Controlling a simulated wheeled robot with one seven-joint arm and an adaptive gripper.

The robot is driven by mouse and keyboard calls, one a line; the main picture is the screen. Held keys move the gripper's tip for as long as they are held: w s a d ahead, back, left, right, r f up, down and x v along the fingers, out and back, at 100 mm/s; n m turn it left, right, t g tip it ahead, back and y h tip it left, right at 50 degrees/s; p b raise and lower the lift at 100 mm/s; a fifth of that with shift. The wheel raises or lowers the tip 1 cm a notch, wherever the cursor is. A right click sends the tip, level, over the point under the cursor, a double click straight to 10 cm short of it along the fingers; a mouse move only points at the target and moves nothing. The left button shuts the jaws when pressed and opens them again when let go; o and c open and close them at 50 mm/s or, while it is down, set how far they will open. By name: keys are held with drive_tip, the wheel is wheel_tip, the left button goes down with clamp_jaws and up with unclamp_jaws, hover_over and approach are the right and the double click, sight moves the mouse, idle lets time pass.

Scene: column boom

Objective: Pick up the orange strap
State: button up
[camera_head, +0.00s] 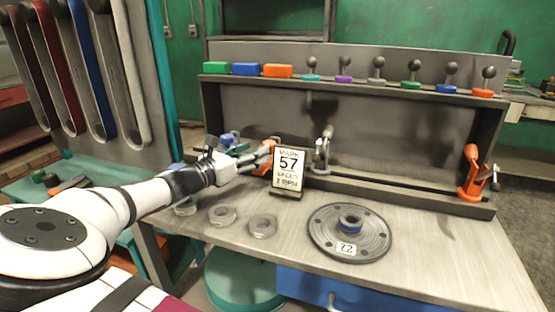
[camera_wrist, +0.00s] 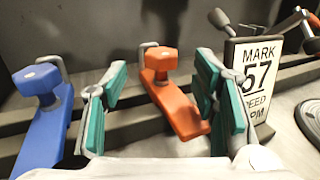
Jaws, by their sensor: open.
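The orange strap (camera_wrist: 183,113) is a flat orange bar with a faceted orange head and a bent metal rod behind it, in the wrist view. It leans against the back ledge. My gripper (camera_wrist: 162,75) is open and empty, with its teal-padded fingers to the left and right of the strap in that view. I cannot tell whether they touch it. In the head view my gripper (camera_head: 262,156) reaches in from the left, and part of the orange strap (camera_head: 263,169) shows beside the fingers, mostly hidden.
A similar blue strap (camera_wrist: 40,135) stands left of my gripper. A sign reading 57 (camera_head: 288,170) stands close on the right. A round plate (camera_head: 350,246) and several grey rings (camera_head: 263,226) lie on the bench. An orange clamp (camera_head: 474,176) stands at the far right.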

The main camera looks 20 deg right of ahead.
sight(269, 142)
drive_tip(key=b+x, duration=0.1)
drive_tip(key=x, duration=0.5)
drive_tip(key=shift+w+d+r+b, duration=0.1)
drive_tip(key=shift+d+b, duration=0.25)
drive_tip(key=shift+c, duration=0.6)
drive_tip(key=shift+r, duration=0.1)
drive_tip(key=c, duration=1.1)
